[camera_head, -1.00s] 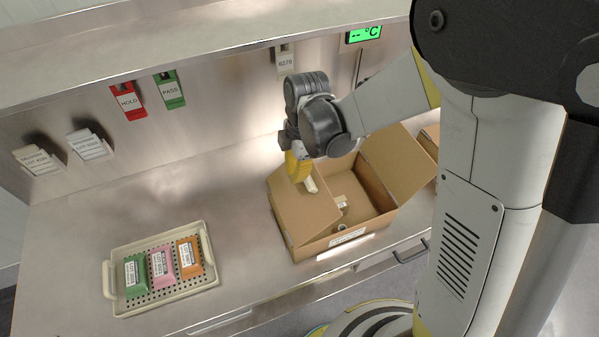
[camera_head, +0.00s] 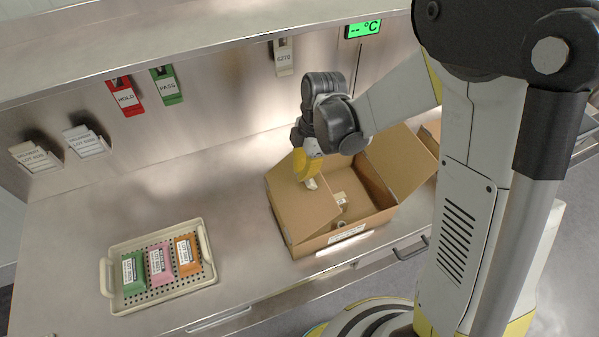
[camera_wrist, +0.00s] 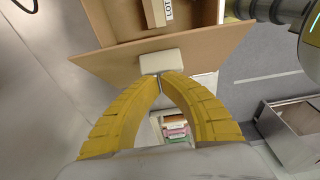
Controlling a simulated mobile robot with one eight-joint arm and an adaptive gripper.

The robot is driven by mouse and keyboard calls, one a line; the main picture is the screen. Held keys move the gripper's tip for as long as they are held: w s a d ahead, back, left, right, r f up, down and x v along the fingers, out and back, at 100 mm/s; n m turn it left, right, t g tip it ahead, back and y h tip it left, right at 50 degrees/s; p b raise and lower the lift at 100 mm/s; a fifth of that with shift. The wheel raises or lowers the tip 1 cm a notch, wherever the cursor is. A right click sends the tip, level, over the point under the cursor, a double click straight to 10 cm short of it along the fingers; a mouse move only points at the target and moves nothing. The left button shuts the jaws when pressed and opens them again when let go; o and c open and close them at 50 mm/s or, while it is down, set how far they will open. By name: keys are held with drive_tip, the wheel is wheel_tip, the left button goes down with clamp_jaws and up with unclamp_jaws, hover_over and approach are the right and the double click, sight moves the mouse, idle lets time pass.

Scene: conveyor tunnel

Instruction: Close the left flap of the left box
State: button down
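The left box (camera_head: 345,240) is an open brown carton on the steel counter. Its left flap (camera_head: 304,208) slants upward and inward over the left part of the opening. Its right flap (camera_head: 402,160) stands open, leaning outward. My gripper (camera_head: 311,184) is at the upper edge of the left flap. In the wrist view the yellow fingers of my gripper (camera_wrist: 161,76) meet at their tips against a pale block at the left flap (camera_wrist: 205,48). I cannot tell whether the pale block is held or is part of the fingertips. A small item (camera_head: 341,200) lies inside the box.
A cream perforated tray (camera_head: 150,298) with green, pink and orange packs stands at the left of the counter. Another carton (camera_head: 432,130) is partly hidden behind my arm at right. The back wall carries tags and a green display (camera_head: 363,28). The counter between tray and box is clear.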

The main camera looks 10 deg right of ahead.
sight(319, 173)
drive_tip(key=shift+d+f, duration=0.15)
drive_tip(key=shift+f, duration=0.05)
drive_tip(key=shift+w+d+f+b, duration=0.1)
drive_tip(key=shift+d+f+b, duration=0.1)
drive_tip(key=shift+b, duration=0.3)
drive_tip(key=d+f+b, duration=0.1)
drive_tip(key=f+b, duration=0.1)
drive_tip(key=w+d+f+b, duration=0.1)
drive_tip(key=d+f+b, duration=0.1)
drive_tip(key=b, duration=0.1)
drive_tip(key=shift+d, duration=0.3)
drive_tip(key=shift+w+d+f+b, duration=0.15)
drive_tip(key=shift+d+f+b, duration=0.25)
drive_tip(key=shift+f+b, duration=0.35)
drive_tip(key=shift+w+d+f+b, duration=0.1)
drive_tip(key=shift+d+f+b, duration=0.35)
drive_tip(key=shift+b, duration=0.4)
drive_tip(key=shift+a+f, duration=0.1)
